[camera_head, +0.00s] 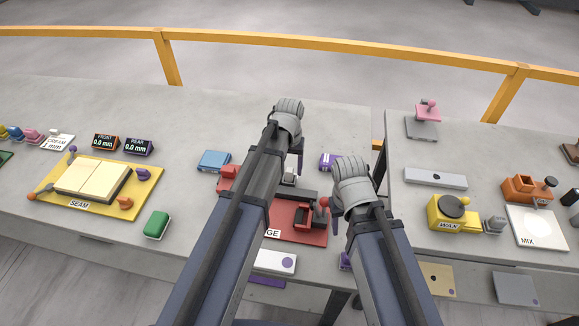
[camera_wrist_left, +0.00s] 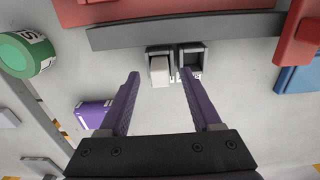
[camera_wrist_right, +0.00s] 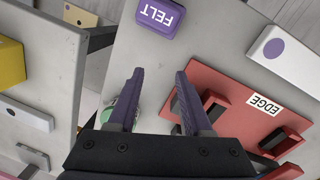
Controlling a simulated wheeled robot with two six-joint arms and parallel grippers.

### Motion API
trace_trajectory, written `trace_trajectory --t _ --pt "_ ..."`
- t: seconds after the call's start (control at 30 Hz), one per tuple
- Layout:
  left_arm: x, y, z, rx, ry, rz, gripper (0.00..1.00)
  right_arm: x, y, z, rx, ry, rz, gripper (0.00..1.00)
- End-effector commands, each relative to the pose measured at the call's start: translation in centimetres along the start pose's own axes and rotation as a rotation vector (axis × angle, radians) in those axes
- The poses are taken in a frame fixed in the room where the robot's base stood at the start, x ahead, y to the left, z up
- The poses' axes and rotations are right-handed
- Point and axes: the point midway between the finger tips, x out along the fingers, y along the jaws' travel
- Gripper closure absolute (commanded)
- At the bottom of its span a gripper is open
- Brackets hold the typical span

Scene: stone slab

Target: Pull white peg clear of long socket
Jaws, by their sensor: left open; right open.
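The white peg (camera_wrist_left: 160,71) sits in the left of two dark grey square sockets (camera_wrist_left: 170,52) in the left wrist view; the other socket looks empty. In the head view the peg (camera_head: 290,178) shows small behind the red EDGE board. My left gripper (camera_wrist_left: 158,74) is open and empty, its purple fingers pointing toward the sockets with the peg between the fingertips in view. I cannot tell how far below them it is. My right gripper (camera_wrist_right: 158,74) is open and empty, over the table beside the red EDGE board (camera_wrist_right: 222,108).
A long grey bar (camera_wrist_left: 180,30) lies behind the sockets in the left wrist view. A purple block (camera_wrist_left: 95,113) and a green round tub (camera_wrist_left: 24,55) stand nearby. A purple FELT block (camera_wrist_right: 158,14) is ahead of my right gripper. A gap separates the two tables.

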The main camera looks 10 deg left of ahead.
Motion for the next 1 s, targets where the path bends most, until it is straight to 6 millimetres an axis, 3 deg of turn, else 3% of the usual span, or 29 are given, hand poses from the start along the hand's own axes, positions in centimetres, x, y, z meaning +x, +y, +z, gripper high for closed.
trace_trajectory --t 0.03,0.13,0.5,1.0 --pt "1.3 0.0 0.0 0.0 0.0 0.0 0.35 1.3 -0.1 -0.1 0.0 0.0 0.0 0.5" --pt "2.0 0.0 0.0 0.0 0.0 0.0 0.35 2.0 -0.2 -0.1 0.0 0.0 0.0 0.5" --pt "2.2 0.0 0.0 0.0 0.0 0.0 0.36 2.1 -0.2 -0.1 0.0 0.0 0.0 0.5" --pt "2.2 0.0 0.0 0.0 0.0 0.0 0.92 2.2 -0.2 -0.1 0.0 0.0 0.0 0.5"
